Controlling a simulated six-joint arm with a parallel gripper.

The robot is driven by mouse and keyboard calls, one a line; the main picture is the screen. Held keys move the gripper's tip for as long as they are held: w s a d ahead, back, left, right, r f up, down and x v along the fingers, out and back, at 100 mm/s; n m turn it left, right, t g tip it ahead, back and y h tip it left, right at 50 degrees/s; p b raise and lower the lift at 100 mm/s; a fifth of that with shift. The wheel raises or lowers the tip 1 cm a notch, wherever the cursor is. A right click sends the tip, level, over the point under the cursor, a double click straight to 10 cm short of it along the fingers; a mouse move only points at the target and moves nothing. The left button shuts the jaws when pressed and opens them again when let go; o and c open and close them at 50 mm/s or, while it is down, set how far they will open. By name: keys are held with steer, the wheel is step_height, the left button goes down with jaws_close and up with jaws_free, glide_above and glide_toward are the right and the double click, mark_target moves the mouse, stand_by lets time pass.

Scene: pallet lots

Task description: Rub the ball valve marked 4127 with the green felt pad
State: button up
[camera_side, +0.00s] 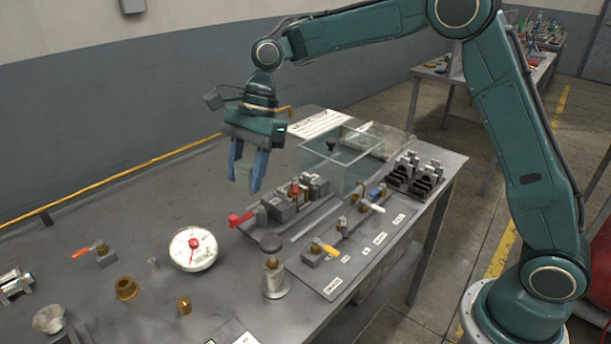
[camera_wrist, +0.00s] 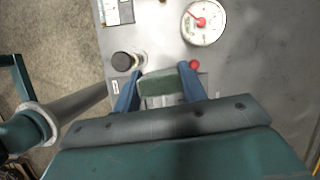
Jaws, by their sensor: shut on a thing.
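My gripper (camera_side: 247,185) is shut on the green felt pad (camera_side: 243,177) and holds it above the table, left of the valve row. In the wrist view the pad (camera_wrist: 157,87) sits between the two blue fingers. Several ball valves show in the side view: one with a red handle (camera_side: 241,218), one with a yellow handle (camera_side: 325,248), one with a white handle (camera_side: 371,206), one with a blue handle (camera_side: 378,191), and one with an orange handle (camera_side: 86,250) apart at the left. White labels lie by the right-hand row, too small to read, so I cannot tell which is 4127.
A dial gauge (camera_side: 193,249) lies front left of the valves, and a dark-knobbed tool (camera_side: 272,268) stands near the front edge. A clear box (camera_side: 339,158) and black clamps (camera_side: 414,176) stand at the right. Brass fittings (camera_side: 126,288) lie at front left.

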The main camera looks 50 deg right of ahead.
steer(key=shift+s+d+f+n+g+h, duration=0.7)
steer(key=shift+d+f+n+g+h, duration=0.4)
steer(key=shift+d+f+n, duration=3.65)
steer(key=shift+s+d+f+n+g+h, duration=1.4)
steer(key=shift+d+n, duration=2.15)
steer(key=shift+d, duration=3.2)
steer(key=w+r+n+t+h, duration=0.2)
steer(key=w+r+n+t, duration=0.1)
steer(key=w+n, duration=0.4)
steer(key=w+a+r+n+t+h, duration=0.1)
steer(key=w+r+n, duration=0.3)
steer(key=n, duration=0.7)
steer(key=w+t+h, duration=0.1)
steer(key=w, duration=0.1)
steer(key=shift+w+a+t, duration=0.25)
steer(key=shift+w+t, duration=0.15)
steer(key=shift+f, duration=0.1)
